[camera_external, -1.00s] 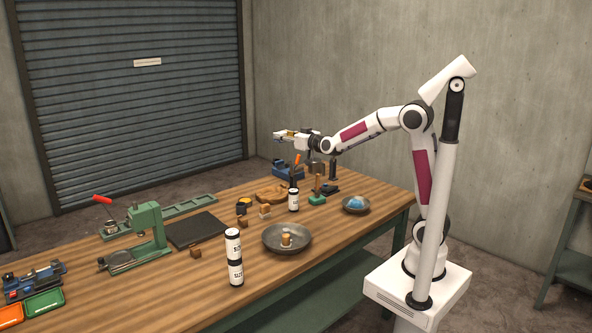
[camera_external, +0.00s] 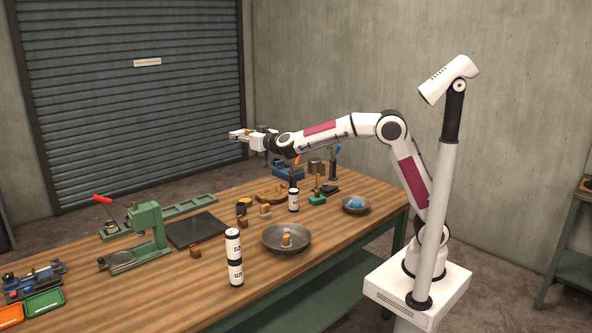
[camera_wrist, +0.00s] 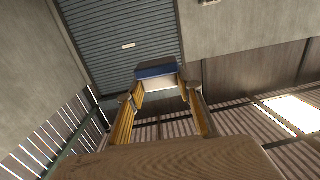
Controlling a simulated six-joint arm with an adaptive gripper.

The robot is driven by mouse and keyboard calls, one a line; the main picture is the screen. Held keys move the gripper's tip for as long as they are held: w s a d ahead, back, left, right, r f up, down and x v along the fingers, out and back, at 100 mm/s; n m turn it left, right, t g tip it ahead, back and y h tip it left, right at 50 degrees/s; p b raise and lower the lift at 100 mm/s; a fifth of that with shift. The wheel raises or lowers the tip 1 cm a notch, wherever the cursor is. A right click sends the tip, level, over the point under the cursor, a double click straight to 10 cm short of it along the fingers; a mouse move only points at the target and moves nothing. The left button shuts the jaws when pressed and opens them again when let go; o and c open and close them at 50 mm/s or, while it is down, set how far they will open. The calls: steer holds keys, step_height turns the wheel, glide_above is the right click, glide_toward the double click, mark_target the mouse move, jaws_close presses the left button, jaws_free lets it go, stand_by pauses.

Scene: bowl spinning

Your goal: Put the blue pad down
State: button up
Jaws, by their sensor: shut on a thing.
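My gripper (camera_external: 246,134) is stretched out to the left, level and high above the workbench. In the wrist view its two yellow-lined fingers (camera_wrist: 158,98) are shut on a block with a blue band, which I take to be the blue pad (camera_wrist: 157,71). The pad has a dark top and a pale lower part, and sits at the fingertips. In the external view it is too small to make out clearly. The pad touches nothing else that I can see.
The wooden workbench (camera_external: 205,273) carries a large grey bowl (camera_external: 268,246) and a small bowl (camera_external: 346,210) with something blue inside. Black-and-white cans (camera_external: 234,258), a green press (camera_external: 150,240) and a dark mat (camera_external: 197,230) also stand or lie there. Bare wood shows at the front.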

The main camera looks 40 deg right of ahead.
steer(key=s+a, duration=0.4)
steer(key=a, duration=0.8)
steer(key=n+y, duration=0.2)
glide_above(200, 306)
step_height(200, 306, down, 29)
steer(key=shift+a+f, duration=0.1)
steer(key=shift+f, duration=0.3)
steer(key=shift+f, duration=0.15)
steer(key=shift+f, duration=2.35)
steer(key=shift+f, duration=2.3)
